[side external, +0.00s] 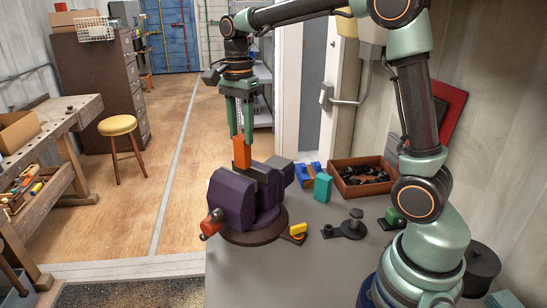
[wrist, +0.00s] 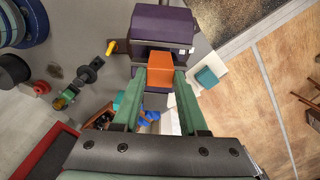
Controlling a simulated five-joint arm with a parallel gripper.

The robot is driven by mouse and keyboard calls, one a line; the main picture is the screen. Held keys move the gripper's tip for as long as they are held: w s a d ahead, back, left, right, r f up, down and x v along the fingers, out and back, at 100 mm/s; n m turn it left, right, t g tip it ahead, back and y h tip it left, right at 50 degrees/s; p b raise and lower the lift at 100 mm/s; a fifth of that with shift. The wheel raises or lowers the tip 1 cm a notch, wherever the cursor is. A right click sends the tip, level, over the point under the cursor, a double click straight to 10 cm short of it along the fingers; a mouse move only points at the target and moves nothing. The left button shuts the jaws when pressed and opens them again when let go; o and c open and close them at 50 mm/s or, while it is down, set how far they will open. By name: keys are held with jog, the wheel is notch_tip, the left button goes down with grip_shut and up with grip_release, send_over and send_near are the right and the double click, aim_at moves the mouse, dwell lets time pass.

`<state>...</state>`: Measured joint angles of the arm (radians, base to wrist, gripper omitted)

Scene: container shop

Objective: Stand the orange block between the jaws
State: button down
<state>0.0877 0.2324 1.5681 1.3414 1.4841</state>
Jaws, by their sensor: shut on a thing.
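The orange block (side external: 242,153) is upright between the fingertips of my gripper (side external: 241,136), which is shut on it. In the side view its lower end meets the top of the purple vise (side external: 230,200); I cannot tell whether it is inside the jaw gap or just above it. In the wrist view the orange block (wrist: 160,66) shows between the green fingers of my gripper (wrist: 160,80), beside the purple vise body (wrist: 162,22). The jaw gap is mostly hidden by the block and the purple jaw.
On the grey bench (side external: 290,280), a teal block (side external: 322,187), a blue piece (side external: 303,174), a yellow piece (side external: 298,229) and a dark clamp-like part (side external: 352,226) lie right of the vise. A wooden crate (side external: 345,187) of dark parts stands behind. The front of the bench is clear.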

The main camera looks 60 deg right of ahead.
aim_at(243, 156)
jog(key=shift+f, duration=3.4)
dwell(1.2)
jog(key=shift+c, duration=1.8)
grip_release()
jog(key=shift+r, duration=3)
jog(key=shift+s, duration=0.1)
